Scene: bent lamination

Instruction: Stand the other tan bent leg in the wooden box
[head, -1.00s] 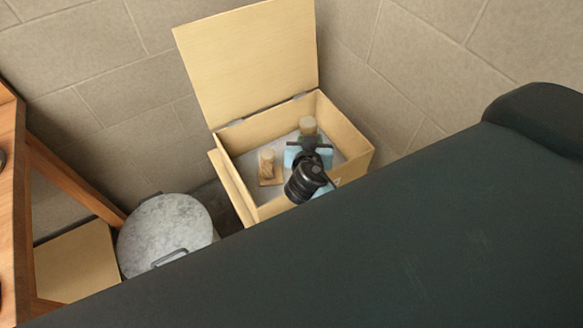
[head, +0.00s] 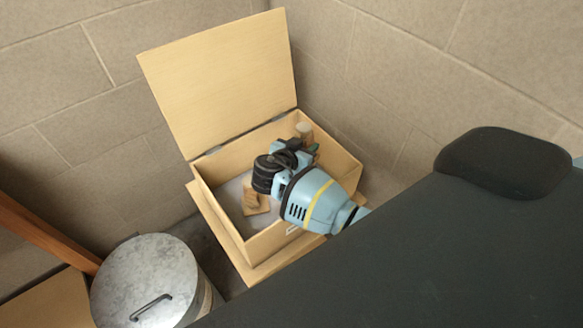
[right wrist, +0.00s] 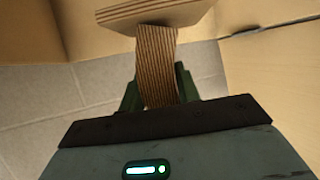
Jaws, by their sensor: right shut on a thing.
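The open wooden box (head: 275,241) stands in the corner, its lid (head: 222,75) raised. One tan bent leg (head: 254,197) is inside it, toward the left. My right gripper (head: 308,150) is at the far right part of the box, and its wrist hides much of the interior. The right wrist view shows its fingers (right wrist: 157,88) shut on the other tan bent leg (right wrist: 157,58), a striped laminated piece with a wider end. A tan end (head: 304,131) shows beside the gripper in the head view. Whether the held leg touches the box floor cannot be told. My left gripper is out of view.
A round metal bin (head: 145,278) with a handled lid stands left of the box. Wooden framing (head: 45,232) is at the far left. Block walls (head: 375,75) rise close behind and right of the box. A large dark surface fills the lower right.

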